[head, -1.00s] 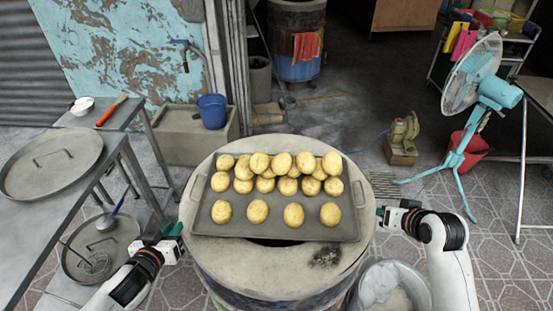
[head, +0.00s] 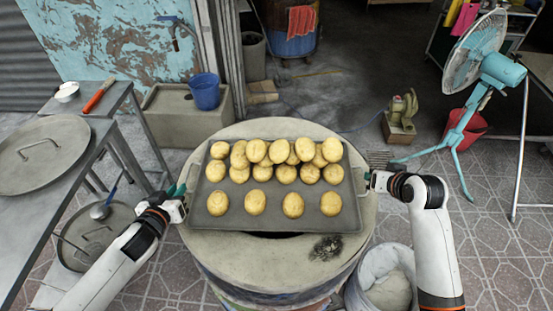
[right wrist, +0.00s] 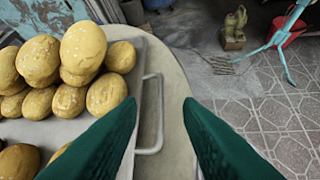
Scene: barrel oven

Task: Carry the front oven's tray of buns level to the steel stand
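A dark grey tray (head: 275,218) of golden buns (head: 293,204) lies flat on top of the round barrel oven (head: 215,248). Some buns are stacked at the back of the tray; a front row lies single. The tray also shows in the right wrist view (right wrist: 150,70), with its wire handle (right wrist: 156,115). My right gripper (right wrist: 160,110) is open, its green fingers apart on either side of the handle. My left gripper (head: 179,190) is at the tray's left end by the left handle; its fingers look apart. I cannot tell which metal table is the steel stand.
A grey metal table (head: 75,205) at left holds a round lid (head: 40,155). A blue bucket (head: 204,91) stands on a concrete block behind. A bin (head: 387,278) stands right of the oven, and a teal fan (head: 480,80) further right.

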